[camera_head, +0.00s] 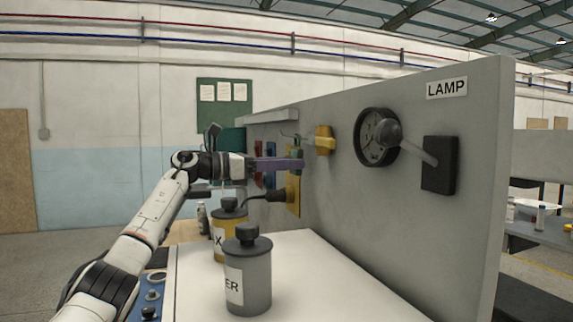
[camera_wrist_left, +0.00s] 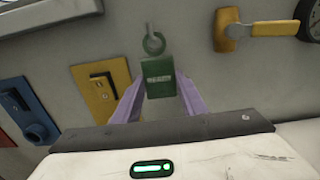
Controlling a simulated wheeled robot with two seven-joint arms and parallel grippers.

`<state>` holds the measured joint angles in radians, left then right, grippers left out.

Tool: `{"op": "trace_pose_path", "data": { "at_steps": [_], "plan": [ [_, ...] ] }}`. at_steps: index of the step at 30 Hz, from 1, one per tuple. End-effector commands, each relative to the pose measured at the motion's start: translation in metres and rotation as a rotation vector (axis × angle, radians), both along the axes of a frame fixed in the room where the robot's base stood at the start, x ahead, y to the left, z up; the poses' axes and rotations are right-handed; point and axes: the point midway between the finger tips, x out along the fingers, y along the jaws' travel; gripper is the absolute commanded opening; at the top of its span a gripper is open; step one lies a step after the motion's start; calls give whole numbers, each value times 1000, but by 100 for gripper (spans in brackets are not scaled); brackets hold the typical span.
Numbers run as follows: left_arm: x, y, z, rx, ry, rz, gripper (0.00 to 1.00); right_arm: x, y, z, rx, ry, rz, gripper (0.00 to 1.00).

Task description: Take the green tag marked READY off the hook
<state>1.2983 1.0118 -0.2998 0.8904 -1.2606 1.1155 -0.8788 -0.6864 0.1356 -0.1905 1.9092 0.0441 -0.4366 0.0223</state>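In the head view only a small part of the tag (camera_head: 299,155) shows beside my fingertips. My left gripper (camera_wrist_left: 161,82) has its two purple fingers open, one on each side of the tag's lower part. A narrow gap seems to remain at each side; contact is hard to tell. In the head view my left gripper (camera_head: 296,164) reaches right, close to the panel. My right gripper is not in view.
A yellow lever (camera_head: 324,140), a round gauge (camera_head: 377,137) and a black lamp switch (camera_head: 439,165) are on the panel (camera_head: 345,215). A yellow switch plate (camera_wrist_left: 101,88) is left of the tag. Yellow (camera_head: 222,240) and grey (camera_head: 248,275) canisters stand on the white bench top (camera_head: 320,285).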

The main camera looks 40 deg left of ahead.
Motion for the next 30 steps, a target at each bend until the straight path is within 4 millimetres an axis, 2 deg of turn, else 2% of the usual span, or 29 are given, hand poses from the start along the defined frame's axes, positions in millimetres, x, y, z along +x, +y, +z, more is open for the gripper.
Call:
{"op": "trace_pose_path", "data": {
  "at_steps": [30],
  "plan": [
    [0,0,22,-3,-5,0,16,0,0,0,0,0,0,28]
  ]
}}
